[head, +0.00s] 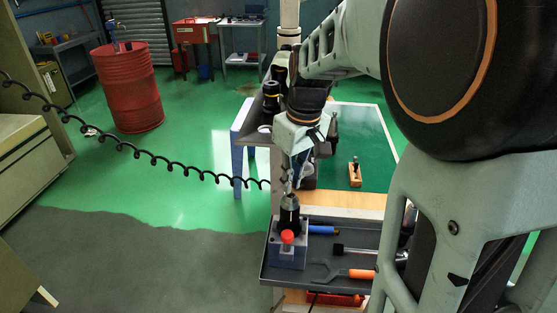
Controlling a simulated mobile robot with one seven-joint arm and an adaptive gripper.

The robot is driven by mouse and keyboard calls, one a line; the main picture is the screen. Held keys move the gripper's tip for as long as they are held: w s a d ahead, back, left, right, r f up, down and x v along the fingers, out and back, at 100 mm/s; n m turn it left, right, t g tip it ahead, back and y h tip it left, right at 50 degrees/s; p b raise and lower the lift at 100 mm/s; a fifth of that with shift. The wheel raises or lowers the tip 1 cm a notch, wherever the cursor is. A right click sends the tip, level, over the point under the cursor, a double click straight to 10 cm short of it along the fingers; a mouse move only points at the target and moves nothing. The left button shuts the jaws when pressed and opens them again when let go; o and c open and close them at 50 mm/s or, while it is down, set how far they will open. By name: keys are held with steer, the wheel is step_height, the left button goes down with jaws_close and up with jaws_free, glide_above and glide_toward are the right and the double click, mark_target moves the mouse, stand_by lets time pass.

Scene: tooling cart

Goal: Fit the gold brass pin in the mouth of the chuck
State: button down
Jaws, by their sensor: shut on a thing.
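My gripper (291,176) points down, shut, right above the black chuck (289,212). The chuck stands upright on a grey-blue block (287,255) in the dark tray at the front of the cart. The gold brass pin is too small and too covered by my fingers to make out clearly. The gap between fingertips and chuck mouth is very small, and I cannot tell whether the pin is inside the mouth.
A red knob (287,237) is in front of the chuck. The dark tray (333,266) also holds a blue-handled tool (323,230) and an orange-handled tool (361,274). A small wooden block (355,174) stands on the green mat (360,125). A coiled black cable (150,155) hangs at left.

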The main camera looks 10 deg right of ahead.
steer(key=shift+f, duration=0.4)
stand_by(0.5)
steer(key=c, duration=1.9)
jaws_free()
steer(key=shift+c, duration=0.2)
steer(key=shift+r, duration=0.1)
